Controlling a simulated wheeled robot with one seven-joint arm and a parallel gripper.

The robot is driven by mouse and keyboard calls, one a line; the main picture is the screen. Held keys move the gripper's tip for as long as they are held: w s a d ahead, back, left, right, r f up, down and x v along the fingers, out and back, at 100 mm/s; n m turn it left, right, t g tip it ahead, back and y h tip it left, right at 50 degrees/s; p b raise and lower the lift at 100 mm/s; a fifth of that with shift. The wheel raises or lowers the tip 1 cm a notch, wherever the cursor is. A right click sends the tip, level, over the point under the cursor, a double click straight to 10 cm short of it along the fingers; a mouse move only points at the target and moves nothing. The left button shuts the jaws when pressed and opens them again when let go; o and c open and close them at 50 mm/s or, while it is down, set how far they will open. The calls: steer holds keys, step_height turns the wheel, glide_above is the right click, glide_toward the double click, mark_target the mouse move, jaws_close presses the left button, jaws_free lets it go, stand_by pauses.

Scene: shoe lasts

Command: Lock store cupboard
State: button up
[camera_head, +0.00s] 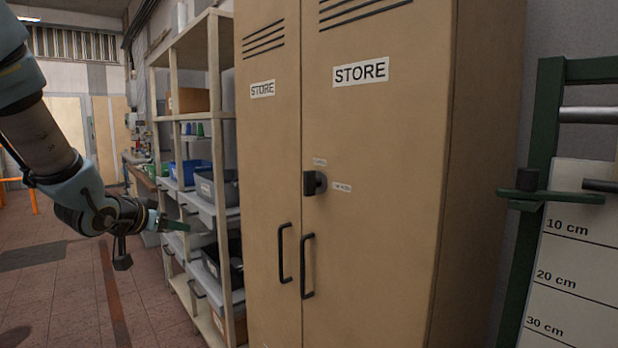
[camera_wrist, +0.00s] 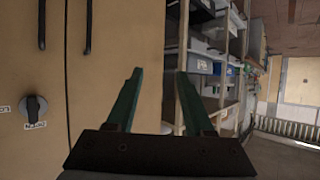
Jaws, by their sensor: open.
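The store cupboard (camera_head: 400,130) is tan with two tall doors, each with a STORE label and vent slots. Both doors look closed. A black lock knob (camera_head: 314,183) sits on the right door, between two small labels too small to read surely. The knob also shows at the left of the wrist view (camera_wrist: 36,107). Two black bar handles (camera_head: 307,266) are below it. My gripper (camera_head: 187,226) is open and empty, left of the cupboard in front of the shelves. In the wrist view its green fingers (camera_wrist: 158,75) are spread apart, away from the knob.
An open shelf rack (camera_head: 214,90) with bins stands left of the cupboard. A green frame with a centimetre-marked board (camera_head: 570,255) stands to the right. The tiled floor (camera_head: 60,300) at the left is mostly clear.

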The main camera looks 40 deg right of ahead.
steer(key=s+d+r+m+g+h, duration=0.2)
steer(key=s+d+r+h, duration=0.15)
steer(key=d, duration=0.25)
steer(key=s+d+r+m+g+h, duration=0.2)
steer(key=s+d+m, duration=0.15)
steer(key=d, duration=0.35)
steer(key=m+g+h, duration=0.2)
steer(key=g+h, duration=0.1)
steer(key=g, duration=0.2)
glide_toward(305, 177)
steer(key=shift+m, duration=0.25)
steer(key=d+p, duration=0.2)
steer(key=d, duration=0.3)
steer(key=d+p, duration=0.2)
steer(key=d, duration=0.3)
steer(key=shift+s+r, duration=0.15)
steer(key=shift+s, duration=0.05)
steer(key=shift+d, duration=0.5)
jaws_close()
